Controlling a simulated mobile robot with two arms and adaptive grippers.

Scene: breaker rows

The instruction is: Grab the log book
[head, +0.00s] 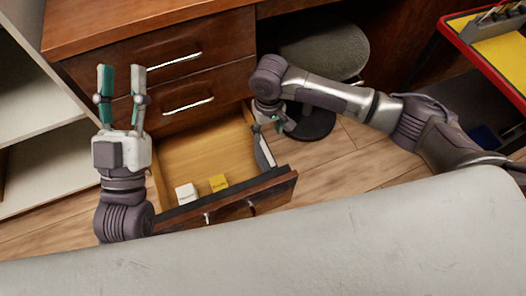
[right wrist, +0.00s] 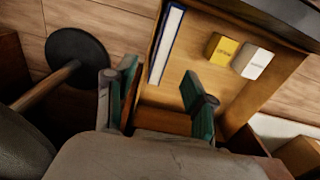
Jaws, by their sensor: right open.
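The log book looks to be the thin white and blue item standing on edge along the right wall inside the open drawer (head: 190,152). It shows in the head view (head: 263,152) and, more clearly, in the right wrist view (right wrist: 166,45). My right gripper (head: 279,124) is over the drawer's right edge, close to the book's far end. In the right wrist view its two fingers (right wrist: 160,98) are spread with nothing between them, and the book lies beyond the fingertips. My left gripper (head: 121,70) points up left of the drawer, fingers apart and empty.
A yellow box (head: 218,183) and a white box (head: 186,194) sit near the drawer's front. Two closed drawers with metal handles are above. A round stool (head: 325,50) stands right of the cabinet. A red-edged tray (head: 480,50) is at the upper right.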

